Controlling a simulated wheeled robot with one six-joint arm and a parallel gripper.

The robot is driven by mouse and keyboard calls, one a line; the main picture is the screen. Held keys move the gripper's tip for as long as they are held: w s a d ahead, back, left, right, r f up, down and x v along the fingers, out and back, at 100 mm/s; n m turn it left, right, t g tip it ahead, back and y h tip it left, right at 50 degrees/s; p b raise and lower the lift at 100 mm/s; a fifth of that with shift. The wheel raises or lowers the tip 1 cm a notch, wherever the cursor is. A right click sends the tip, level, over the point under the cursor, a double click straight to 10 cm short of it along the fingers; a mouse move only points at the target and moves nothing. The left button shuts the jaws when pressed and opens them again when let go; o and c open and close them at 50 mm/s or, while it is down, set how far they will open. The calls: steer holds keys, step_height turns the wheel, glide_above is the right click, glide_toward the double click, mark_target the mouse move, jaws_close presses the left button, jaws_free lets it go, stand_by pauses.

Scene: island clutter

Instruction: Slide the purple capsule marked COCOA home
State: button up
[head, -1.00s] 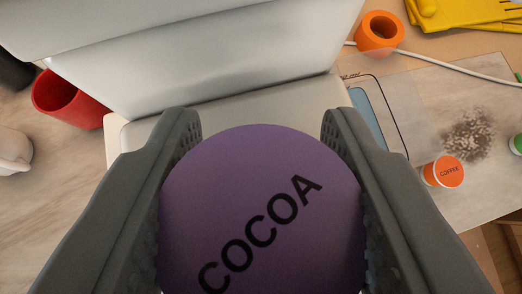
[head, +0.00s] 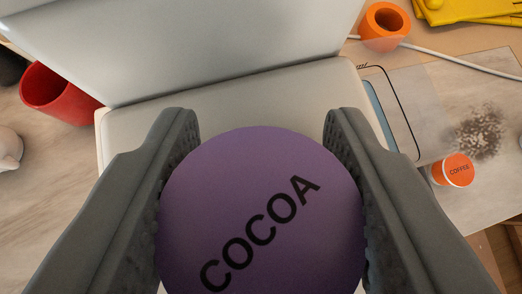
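The purple capsule marked COCOA (head: 262,180) fills the lower middle of the head view, its round labelled face toward the camera. My gripper (head: 262,135) has one dark finger on each side of the capsule, and both touch its sides. It holds the capsule in front of a large pale grey machine-like body (head: 220,50) with a light flat part (head: 270,105) below it. Most of what lies under the capsule is hidden by it and the fingers.
An orange capsule marked COFFEE (head: 454,170) stands at right near a brown granular spill (head: 480,132). A red cup (head: 55,93) is at left. A dark-outlined panel (head: 385,110) is right of the light part.

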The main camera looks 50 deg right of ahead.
steer(key=o, duration=0.4)
steer(key=v, duration=1.7)
steer(key=shift+a+r, duration=0.15)
steer(key=s+a+f+n+t+y, duration=0.2)
steer(key=s+a+f, duration=0.2)
steer(key=a, duration=0.4)
steer(key=s+a+f+n+t+y, duration=0.1)
steer(key=s+a+f+n+t, duration=0.2)
steer(key=a, duration=0.5)
steer(key=s+a+f+n+t+y, duration=0.2)
steer(key=s+a+f, duration=0.2)
steer(key=a, duration=0.4)
steer(key=s+a+f+t+y, duration=0.1)
steer(key=s+a+f, duration=0.1)
steer(key=s+a+f+n+t, duration=0.1)
steer(key=s+a+f, duration=0.1)
steer(key=f, duration=0.1)
steer(key=s+a+f+n+t+y, duration=0.1)
steer(key=s+a+f, duration=0.1)
steer(key=s, duration=0.1)
steer(key=shift+f+y, duration=0.3)
steer(key=shift+f, duration=0.05)
